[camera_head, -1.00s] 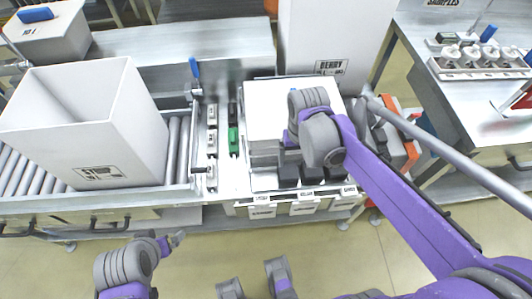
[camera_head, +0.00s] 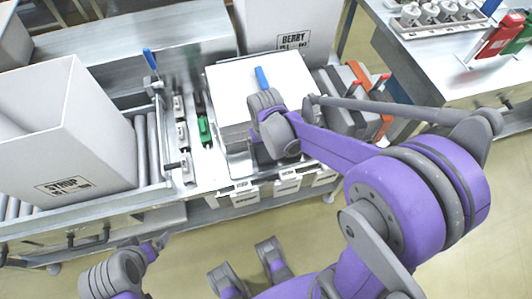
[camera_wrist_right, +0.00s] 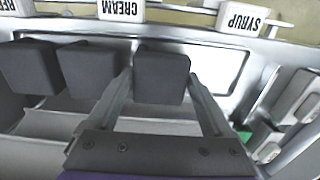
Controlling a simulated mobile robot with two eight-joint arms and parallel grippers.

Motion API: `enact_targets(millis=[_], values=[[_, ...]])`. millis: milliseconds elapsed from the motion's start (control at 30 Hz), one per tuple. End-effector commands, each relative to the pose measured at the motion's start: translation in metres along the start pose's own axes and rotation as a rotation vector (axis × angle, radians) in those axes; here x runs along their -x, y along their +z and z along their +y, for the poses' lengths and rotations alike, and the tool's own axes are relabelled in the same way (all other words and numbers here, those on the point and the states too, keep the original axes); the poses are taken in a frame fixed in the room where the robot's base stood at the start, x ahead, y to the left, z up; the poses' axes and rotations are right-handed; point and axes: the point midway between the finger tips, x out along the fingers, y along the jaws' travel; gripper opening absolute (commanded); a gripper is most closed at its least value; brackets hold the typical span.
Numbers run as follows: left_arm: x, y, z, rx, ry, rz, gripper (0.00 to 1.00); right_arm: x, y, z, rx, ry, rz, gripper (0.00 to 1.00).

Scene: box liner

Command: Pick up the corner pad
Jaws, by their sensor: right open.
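In the right wrist view, three dark grey corner pads stand in a row in a metal tray; the one on the right (camera_wrist_right: 162,75) is between the fingers of my right gripper (camera_wrist_right: 161,88). The fingers are open on either side of this pad, and I cannot tell whether they touch it. The other two pads, in the middle (camera_wrist_right: 88,68) and on the left (camera_wrist_right: 30,66), are to the left of the fingers. In the head view, my right wrist hides most of the pad area. My left gripper (camera_head: 160,241) is low at the left, its jaw state unclear.
A white stack (camera_head: 296,72) with a blue item (camera_head: 262,78) lies behind my right wrist. An open white box (camera_head: 55,125) labelled SYRUP stands on rollers at left. Labels CREAM (camera_wrist_right: 121,10) and SYRUP (camera_wrist_right: 244,20) line the tray's front edge. Grey and orange parts (camera_head: 366,85) stand right of the stack.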

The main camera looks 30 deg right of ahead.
Motion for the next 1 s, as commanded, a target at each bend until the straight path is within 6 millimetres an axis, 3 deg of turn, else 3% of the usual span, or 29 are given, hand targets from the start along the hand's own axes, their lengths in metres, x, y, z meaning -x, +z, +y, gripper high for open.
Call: enact_targets(millis=[267, 600, 867, 1000], values=[[-0.001, 0.000, 0.000, 0.000, 0.000, 0.000, 1.00, -0.004, 0.000, 0.000, 0.000, 0.000, 0.000, 0.85], [-0.001, 0.000, 0.000, 0.000, 0.000, 0.000, 1.00, -0.004, 0.000, 0.000, 0.000, 0.000, 0.000, 0.26], [0.000, 0.000, 0.000, 0.000, 0.000, 0.000, 1.00, -0.001, 0.000, 0.000, 0.000, 0.000, 0.000, 0.24], [0.004, -0.002, 0.000, 0.000, 0.000, 0.002, 1.00, 0.016, 0.000, 0.000, 0.000, 0.000, 0.000, 0.24]])
